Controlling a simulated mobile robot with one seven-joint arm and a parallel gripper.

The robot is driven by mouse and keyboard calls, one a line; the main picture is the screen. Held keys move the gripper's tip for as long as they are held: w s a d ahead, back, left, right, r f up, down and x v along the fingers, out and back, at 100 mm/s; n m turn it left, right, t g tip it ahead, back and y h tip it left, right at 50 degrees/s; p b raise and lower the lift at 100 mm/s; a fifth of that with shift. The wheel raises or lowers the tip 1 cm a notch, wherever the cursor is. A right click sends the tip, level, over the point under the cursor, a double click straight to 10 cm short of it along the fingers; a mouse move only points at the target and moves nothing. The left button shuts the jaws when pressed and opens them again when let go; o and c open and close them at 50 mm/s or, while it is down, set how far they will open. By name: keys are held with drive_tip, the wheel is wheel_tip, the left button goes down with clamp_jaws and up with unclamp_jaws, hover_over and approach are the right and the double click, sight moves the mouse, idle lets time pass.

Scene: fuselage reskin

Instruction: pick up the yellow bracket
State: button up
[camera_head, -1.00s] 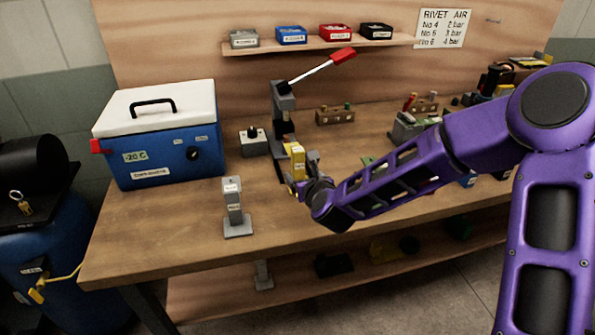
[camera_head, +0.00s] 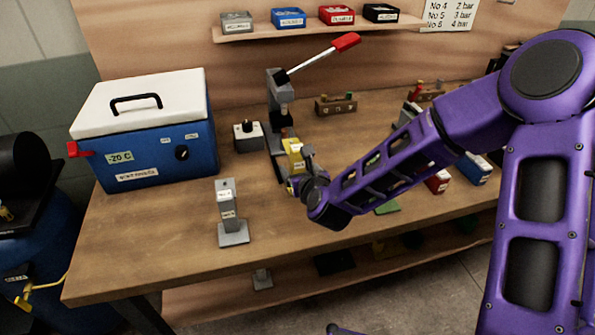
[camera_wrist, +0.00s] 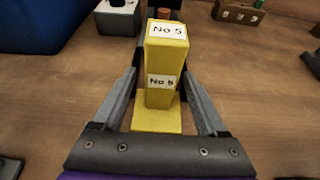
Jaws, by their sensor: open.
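The yellow bracket (camera_wrist: 167,65) stands upright on the wooden bench in the wrist view, with white labels reading "No 5" on its top and on its front. Its flat yellow foot reaches toward my gripper (camera_wrist: 162,105). My gripper is open, with one finger on each side of the bracket's lower part; I cannot tell whether either finger touches it. In the head view the bracket (camera_head: 293,155) is partly hidden by my gripper (camera_head: 296,180), in front of the grey lever press (camera_head: 281,95).
A blue cooler (camera_head: 145,145) with a white lid stands at the left. A grey upright bracket (camera_head: 230,210) stands near the front edge. A small grey block with a black knob (camera_head: 248,135) is left of the press. Bare bench (camera_head: 180,225) lies at the front left.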

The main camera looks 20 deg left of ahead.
drive_tip(key=shift+c, duration=0.3)
clamp_jaws()
